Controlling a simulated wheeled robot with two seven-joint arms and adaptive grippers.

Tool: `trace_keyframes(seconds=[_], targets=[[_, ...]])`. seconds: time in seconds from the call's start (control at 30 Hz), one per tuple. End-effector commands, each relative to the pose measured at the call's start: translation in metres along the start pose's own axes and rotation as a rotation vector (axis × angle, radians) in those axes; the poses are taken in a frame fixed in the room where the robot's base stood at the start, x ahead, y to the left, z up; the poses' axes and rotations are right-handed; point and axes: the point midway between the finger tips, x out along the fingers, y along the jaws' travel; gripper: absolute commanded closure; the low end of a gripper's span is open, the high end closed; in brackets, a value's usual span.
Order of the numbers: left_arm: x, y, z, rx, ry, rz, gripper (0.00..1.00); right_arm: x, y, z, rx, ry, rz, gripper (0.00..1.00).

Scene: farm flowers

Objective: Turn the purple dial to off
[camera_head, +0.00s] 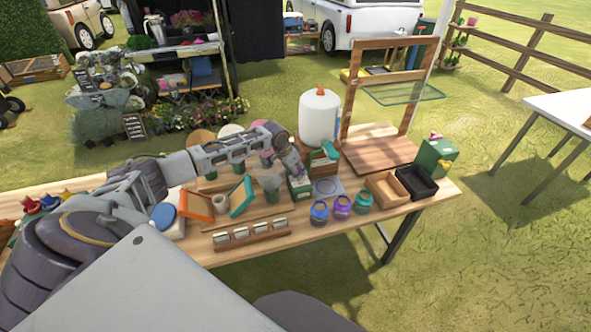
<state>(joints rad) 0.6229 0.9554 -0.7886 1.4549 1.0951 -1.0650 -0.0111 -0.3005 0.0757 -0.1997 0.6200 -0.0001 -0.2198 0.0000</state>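A small purple round item (342,206) stands near the table's front edge, between a similar blue one (319,212) and a teal one (362,199). Whether it is a dial or a jar is too small to tell. A green box (436,158) at the table's right end has a pink-magenta piece on top and a yellow piece on its side. My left gripper (296,170) reaches in from the left, above a small green-and-white box (300,187), behind and left of the purple item and apart from it. Its finger opening is unclear. My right gripper is not in view.
A wooden table (225,255) holds orange and teal frames, a wooden rack (251,235), two small trays (416,182), a white tank (320,117) and a tall wooden frame (376,46). A white table (565,108) stands apart at right, with grass between.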

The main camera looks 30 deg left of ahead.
Motion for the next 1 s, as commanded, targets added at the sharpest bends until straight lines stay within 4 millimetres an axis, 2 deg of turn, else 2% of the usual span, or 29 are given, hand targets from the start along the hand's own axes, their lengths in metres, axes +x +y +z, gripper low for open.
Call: trace_keyframes(seconds=[0.33, 0.53, 0.77, 1.0], targets=[[-0.001, 0.0, 0.0, 0.0, 0.0, 0.0, 0.49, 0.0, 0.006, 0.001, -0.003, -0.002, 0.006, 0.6], [-0.01, -0.001, 0.0, 0.0, 0.0, -0.001, 0.49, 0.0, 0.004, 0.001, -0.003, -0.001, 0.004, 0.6], [-0.033, -0.001, 0.0, 0.0, 0.001, -0.002, 0.49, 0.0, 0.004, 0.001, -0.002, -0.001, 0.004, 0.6], [-0.066, -0.001, 0.0, 0.0, 0.0, -0.002, 0.49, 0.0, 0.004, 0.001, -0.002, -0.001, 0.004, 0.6]])
